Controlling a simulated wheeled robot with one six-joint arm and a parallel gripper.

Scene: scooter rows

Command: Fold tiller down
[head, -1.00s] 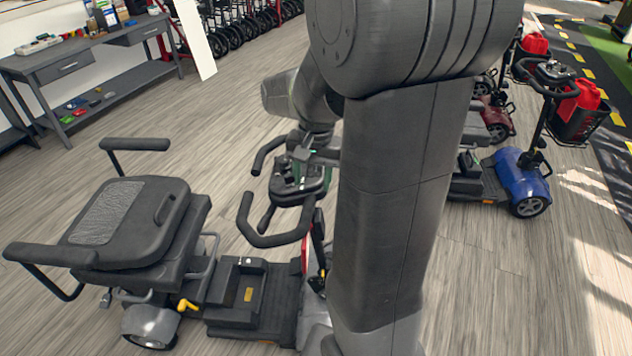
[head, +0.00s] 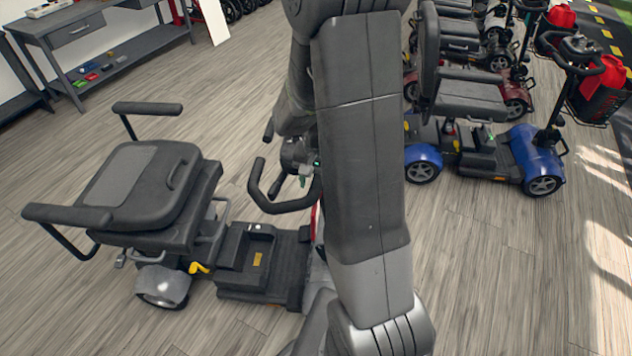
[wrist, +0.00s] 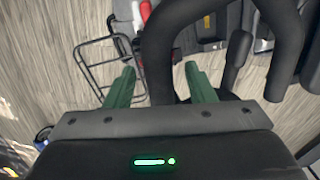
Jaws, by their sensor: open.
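The near scooter stands left of my arm in the head view. Its black tiller handlebar (head: 283,207) is raised above the footboard (head: 262,262). My arm hides the tiller's right side and most of its post. My gripper (head: 304,181) is at the tiller head, partly hidden. In the wrist view, my gripper (wrist: 162,86) has its two green fingers apart, nothing clamped. The black handlebar loop (wrist: 158,55) shows large ahead, with one side coming down between the fingers in the picture. I cannot tell whether they touch it.
A blue scooter (head: 535,155) and others stand at right. A grey workbench (head: 90,35) is at the back left. A wire basket (wrist: 102,68) shows in the wrist view. Bare floor (head: 480,280) lies at right front.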

